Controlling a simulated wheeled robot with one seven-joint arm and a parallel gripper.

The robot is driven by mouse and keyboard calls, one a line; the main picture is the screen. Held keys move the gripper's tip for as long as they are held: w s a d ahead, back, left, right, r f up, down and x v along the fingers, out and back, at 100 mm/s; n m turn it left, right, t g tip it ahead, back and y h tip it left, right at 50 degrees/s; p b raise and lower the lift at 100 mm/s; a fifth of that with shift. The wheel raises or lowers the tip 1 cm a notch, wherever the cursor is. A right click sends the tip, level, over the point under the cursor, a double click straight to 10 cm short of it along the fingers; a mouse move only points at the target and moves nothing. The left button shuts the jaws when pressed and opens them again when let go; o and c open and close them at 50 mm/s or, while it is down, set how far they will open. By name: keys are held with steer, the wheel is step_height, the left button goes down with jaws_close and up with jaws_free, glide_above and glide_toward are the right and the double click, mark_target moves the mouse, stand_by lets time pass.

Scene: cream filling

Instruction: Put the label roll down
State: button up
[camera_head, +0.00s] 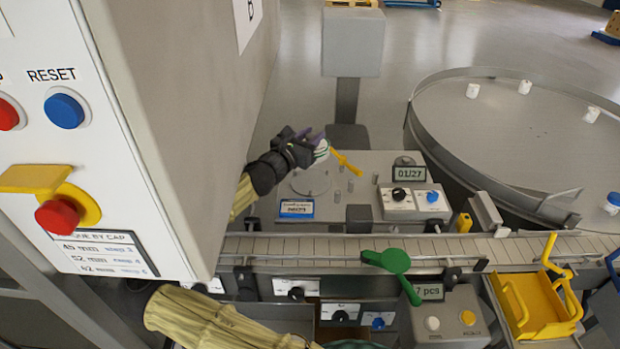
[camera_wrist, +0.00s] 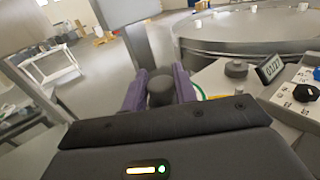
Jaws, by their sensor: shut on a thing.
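My gripper (camera_head: 318,141) is at the left of the labelling station, above its grey plate (camera_head: 357,215). It is shut, and a white roll with a green edge, seemingly the label roll (camera_head: 321,152), shows at its purple fingertips. In the wrist view, the purple fingers of my gripper (camera_wrist: 160,92) stand either side of a dark rounded shape. A sliver of the white and green label roll (camera_wrist: 202,92) shows beside the right finger. The rest of the roll is hidden. A round light disc (camera_head: 310,182) lies on the plate below my gripper.
A yellow arm (camera_head: 347,162) and short pegs stand right of my gripper. A control box with knobs (camera_head: 412,201) and a 01/27 display (camera_head: 409,174) are further right. The conveyor (camera_head: 390,250) runs in front. A large cabinet (camera_head: 185,110) blocks the left. A round turntable (camera_head: 530,125) holds white jars.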

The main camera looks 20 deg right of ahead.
step_height(320, 180, down, 6)
steer(key=shift+f+p, duration=0.15)
steer(key=shift+p, duration=0.15)
steer(key=shift+f, duration=1.75)
steer(key=shift+f, duration=0.15)
steer(key=o, duration=1.1)
